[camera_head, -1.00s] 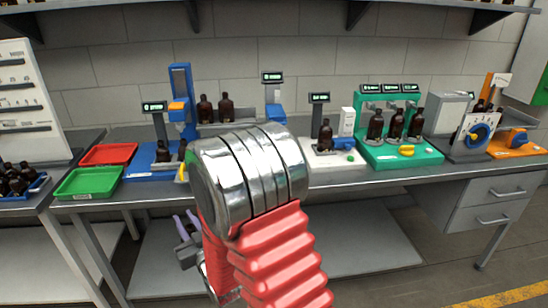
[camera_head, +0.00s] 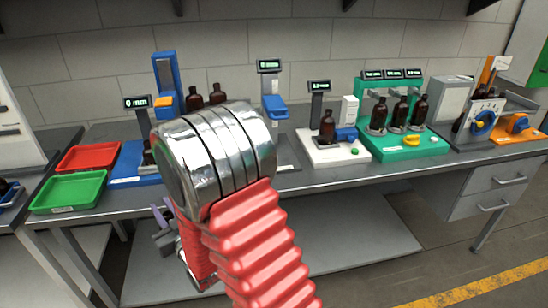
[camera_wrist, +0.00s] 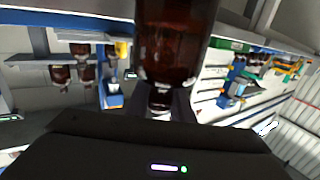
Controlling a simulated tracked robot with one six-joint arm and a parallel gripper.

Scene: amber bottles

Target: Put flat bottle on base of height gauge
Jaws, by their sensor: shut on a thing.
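The height gauge seems to be the blue stand (camera_head: 165,75) with an orange slider, a blue base (camera_head: 128,165) and a small "mm" display (camera_head: 137,102), at the left of the bench. An amber bottle (camera_head: 148,153) shows at its base, partly hidden by my arm. My gripper (camera_head: 160,213) is low in front of the bench, apart from the gauge. In the wrist view, it (camera_wrist: 160,98) is shut on an amber bottle (camera_wrist: 175,40), near the bottle's narrow end. I cannot tell from this view how flat that bottle is. The head view does not show it clearly.
Red (camera_head: 90,157) and green (camera_head: 68,191) trays lie left of the gauge. To the right stand a white station (camera_head: 325,152) with a bottle, a green station (camera_head: 405,148) with several bottles, and an orange device (camera_head: 515,130). The bench's front edge (camera_head: 340,178) faces me.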

